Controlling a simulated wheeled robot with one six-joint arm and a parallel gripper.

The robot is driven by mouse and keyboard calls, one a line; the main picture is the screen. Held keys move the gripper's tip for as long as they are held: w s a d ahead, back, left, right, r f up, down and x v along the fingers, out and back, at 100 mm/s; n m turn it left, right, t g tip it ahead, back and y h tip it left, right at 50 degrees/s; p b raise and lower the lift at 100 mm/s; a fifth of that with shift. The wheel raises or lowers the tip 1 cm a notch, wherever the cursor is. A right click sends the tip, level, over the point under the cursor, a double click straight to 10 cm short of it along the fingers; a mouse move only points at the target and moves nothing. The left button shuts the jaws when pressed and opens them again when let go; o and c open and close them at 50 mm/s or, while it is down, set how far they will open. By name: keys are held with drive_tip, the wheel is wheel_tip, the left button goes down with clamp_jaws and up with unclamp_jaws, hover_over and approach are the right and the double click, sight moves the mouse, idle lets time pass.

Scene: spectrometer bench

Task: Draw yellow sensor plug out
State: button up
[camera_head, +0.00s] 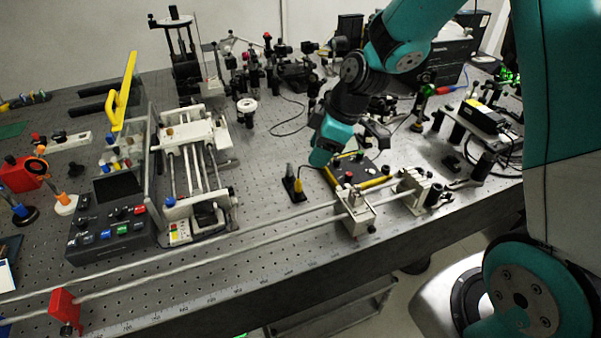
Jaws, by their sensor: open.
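A small yellow plug (298,185) stands upright at a small black base (295,195) near the middle of the bench, beside a dark grey cone-shaped piece (289,171). A thin line, perhaps its cable, rises from the plug's top. My gripper (319,160) is at the low end of my teal arm, just above and to the right of the plug in the picture. It is open. Its fingers are mostly hidden or too small to make out, and I see nothing held in it. I cannot tell the exact gap between it and the plug.
A dark box with yellow edges (361,167) lies right of the plug. A long rail (245,236) with a metal carriage (355,214) runs in front. A white twin-rod stage (193,165) and a dark button console (112,225) stand left. Bare perforated bench (262,185) lies left of the plug.

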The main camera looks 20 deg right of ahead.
sight(299, 181)
drive_tip(key=p+x, duration=0.1)
drive_tip(key=x, duration=0.9)
drive_tip(key=shift+a+f, duration=0.25)
drive_tip(key=shift+a, duration=0.05)
clamp_jaws()
